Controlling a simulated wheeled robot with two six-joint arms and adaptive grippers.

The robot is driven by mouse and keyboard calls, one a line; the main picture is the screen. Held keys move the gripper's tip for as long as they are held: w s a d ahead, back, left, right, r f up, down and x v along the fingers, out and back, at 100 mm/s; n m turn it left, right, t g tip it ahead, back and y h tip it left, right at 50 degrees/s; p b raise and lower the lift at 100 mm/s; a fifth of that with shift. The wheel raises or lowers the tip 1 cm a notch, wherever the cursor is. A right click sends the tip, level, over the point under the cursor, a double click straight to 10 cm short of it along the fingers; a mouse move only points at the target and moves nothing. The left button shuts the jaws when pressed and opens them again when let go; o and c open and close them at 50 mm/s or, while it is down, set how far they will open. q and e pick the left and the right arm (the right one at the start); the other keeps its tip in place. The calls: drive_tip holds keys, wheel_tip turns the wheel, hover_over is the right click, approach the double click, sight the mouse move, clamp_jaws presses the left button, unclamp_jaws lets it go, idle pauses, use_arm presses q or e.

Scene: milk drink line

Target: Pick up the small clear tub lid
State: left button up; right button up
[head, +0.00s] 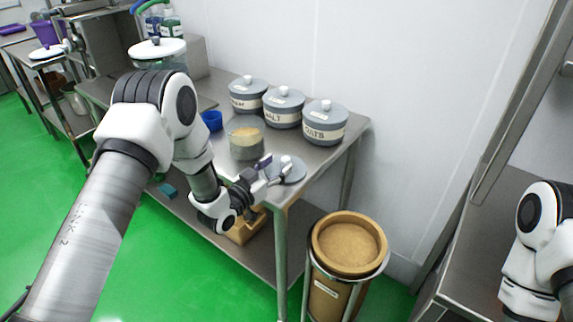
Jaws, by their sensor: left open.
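A small round lid (294,175) with a pale knob lies near the front right corner of the steel table (325,158). It looks grey and see-through. An open clear tub (246,148) with tan contents stands just behind and left of it. My left gripper (275,170) is open at the lid's left side, with its fingers close to the knob. I cannot tell whether they touch it. My right arm shows at the right edge, but its gripper is out of the picture.
Grey lidded canisters (283,108) stand along the wall. A blue cup (212,120) and a large white-lidded jar (158,50) stand farther left. A tan round bin (349,243) in a metal stand is on the floor, right of the table.

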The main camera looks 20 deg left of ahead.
sight(286, 164)
use_arm(q)
drive_tip(key=x, duration=0.2)
drive_tip(key=shift+w+d+f, duration=0.1)
drive_tip(key=shift+w, duration=0.2)
drive_tip(key=shift+s, duration=0.15)
drive_tip(key=c, duration=0.4)
clamp_jaws()
